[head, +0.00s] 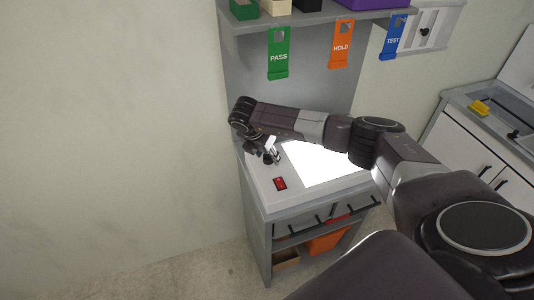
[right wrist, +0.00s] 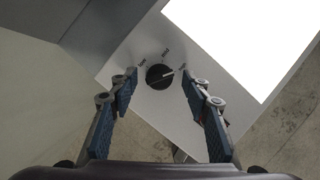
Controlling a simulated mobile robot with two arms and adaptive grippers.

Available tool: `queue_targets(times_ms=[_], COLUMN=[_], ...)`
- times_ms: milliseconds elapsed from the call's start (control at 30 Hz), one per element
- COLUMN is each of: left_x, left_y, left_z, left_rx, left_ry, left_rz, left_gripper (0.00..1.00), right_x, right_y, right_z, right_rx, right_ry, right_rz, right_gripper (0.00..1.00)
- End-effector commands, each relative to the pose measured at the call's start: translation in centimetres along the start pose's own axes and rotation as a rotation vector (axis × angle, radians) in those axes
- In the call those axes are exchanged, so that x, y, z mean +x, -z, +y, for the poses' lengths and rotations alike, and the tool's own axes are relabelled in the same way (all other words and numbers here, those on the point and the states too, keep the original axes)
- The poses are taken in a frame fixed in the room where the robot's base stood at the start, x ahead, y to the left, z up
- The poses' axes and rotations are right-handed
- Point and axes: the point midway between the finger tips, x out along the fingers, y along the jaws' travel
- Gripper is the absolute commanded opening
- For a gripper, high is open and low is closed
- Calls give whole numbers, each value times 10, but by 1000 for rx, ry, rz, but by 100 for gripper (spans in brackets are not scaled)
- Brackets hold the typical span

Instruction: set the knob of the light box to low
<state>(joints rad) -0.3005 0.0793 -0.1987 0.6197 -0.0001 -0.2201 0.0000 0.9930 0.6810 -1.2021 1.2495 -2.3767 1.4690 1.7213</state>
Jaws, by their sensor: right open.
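The light box (head: 263,188) stands on a grey cabinet, its panel (head: 310,165) glowing white. In the right wrist view the light box (right wrist: 136,47) shows its round black knob (right wrist: 159,77) with a pale pointer line aimed right and slightly up, toward the rightmost of the small marks around it. My right gripper (right wrist: 160,82) is open, with one finger on each side of the knob and a gap on both sides. In the head view the right gripper (head: 271,152) hides the knob. My left gripper is not in view.
A red switch (head: 280,184) sits on the light box's front part. Above hangs a shelf (head: 318,18) with bins and the green PASS (head: 278,57), orange HOLD (head: 341,48) and blue TEST (head: 392,41) tags. A white counter (head: 465,140) stands at the right.

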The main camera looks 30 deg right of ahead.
Motion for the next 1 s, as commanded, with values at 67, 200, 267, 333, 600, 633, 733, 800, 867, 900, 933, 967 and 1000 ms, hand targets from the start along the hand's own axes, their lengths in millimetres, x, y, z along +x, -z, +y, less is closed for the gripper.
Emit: queue_targets(times_ms=[67, 200, 267, 333, 600, 633, 733, 800, 867, 900, 933, 967, 1000], left_x=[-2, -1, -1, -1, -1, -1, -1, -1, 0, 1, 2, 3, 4], left_y=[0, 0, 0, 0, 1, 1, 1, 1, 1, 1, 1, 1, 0], left_z=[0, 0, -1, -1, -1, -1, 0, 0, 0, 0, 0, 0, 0], left_rx=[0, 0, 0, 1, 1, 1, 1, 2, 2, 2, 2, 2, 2], left_ry=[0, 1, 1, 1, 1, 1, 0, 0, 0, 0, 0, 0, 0], left_rz=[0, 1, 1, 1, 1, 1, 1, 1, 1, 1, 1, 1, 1], left_gripper=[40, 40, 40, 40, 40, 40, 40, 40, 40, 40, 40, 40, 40], right_x=[3, 5, 5, 5, 5, 5, 4, 5, 5, 5, 5, 6, 6], right_y=[0, 0, 0, 0, 0, 0, 0, 0, 0, 0, 0, 0, 0], right_z=[0, 0, 0, 0, 0, 0, 0, 0, 0, 0, 0, 0, -1], right_rx=[-1, -1, -1, -1, -1, -1, -1, -3, -8, -13, -18, -24, -36], right_ry=[0, -1, -1, -1, -1, -1, -1, -2, -4, -6, -9, -12, -17], right_rz=[0, 0, 0, 0, 0, 0, 0, 0, 0, 0, 0, 0, 0], right_gripper=[44, 44, 44, 43, 13, 10, 2, 2, 2, 2, 2, 2, 2])
